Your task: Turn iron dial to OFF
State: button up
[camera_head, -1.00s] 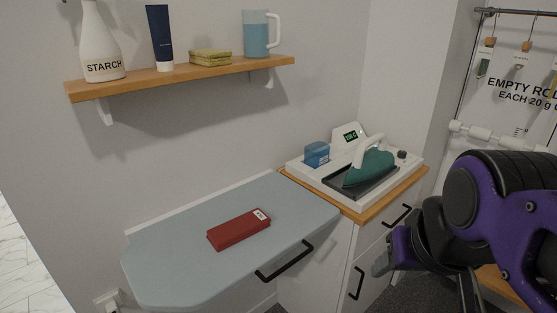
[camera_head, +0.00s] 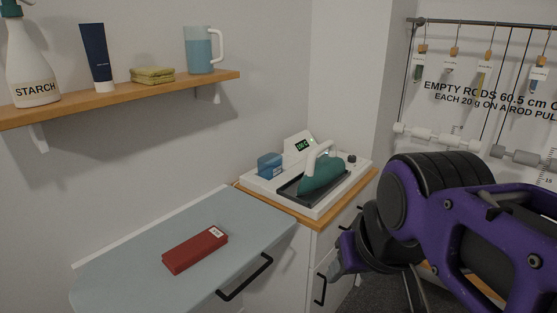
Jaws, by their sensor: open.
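The green iron (camera_head: 322,176) with a white handle rests on a dark pad of a white ironing station (camera_head: 262,187) on the wooden-topped cabinet. A small dark knob (camera_head: 351,159), which looks like the dial, sits at the station's back right; its setting is too small to read. A display (camera_head: 302,146) with green digits, not clearly legible, stands behind the iron. My gripper (camera_head: 342,260) is open and empty, in front of and below the cabinet top at the right, apart from the station. My purple arm hides part of the cabinet front.
A blue container (camera_head: 270,165) stands at the station's left. A red box (camera_head: 195,250) lies on the grey-blue ironing board (camera_head: 130,262). A wooden shelf (camera_head: 120,99) on the wall holds a starch bottle, tube, sponges and jug. Hanging rods (camera_head: 440,138) are at the right.

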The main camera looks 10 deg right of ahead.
aim_at(352, 159)
jog(key=i+l+u, duration=0.15)
jog(key=l, duration=0.3)
jog(key=i+l+u, duration=0.15)
jog(key=l, duration=0.3)
jog(key=i+l+u, duration=0.15)
jog(key=l, duration=0.35)
jog(key=i+l+u, duration=0.1)
jog(key=i+l, duration=0.15)
jog(key=l, duration=0.3)
jog(key=i+l+u, duration=0.15)
jog(key=l, duration=0.35)
jog(key=l+u, duration=0.15)
jog(key=l, duration=0.4)
jog(key=i+l+u, duration=0.1)
jog(key=l+u, duration=0.2)
jog(key=l, duration=0.2)
jog(key=j+z, duration=0.25)
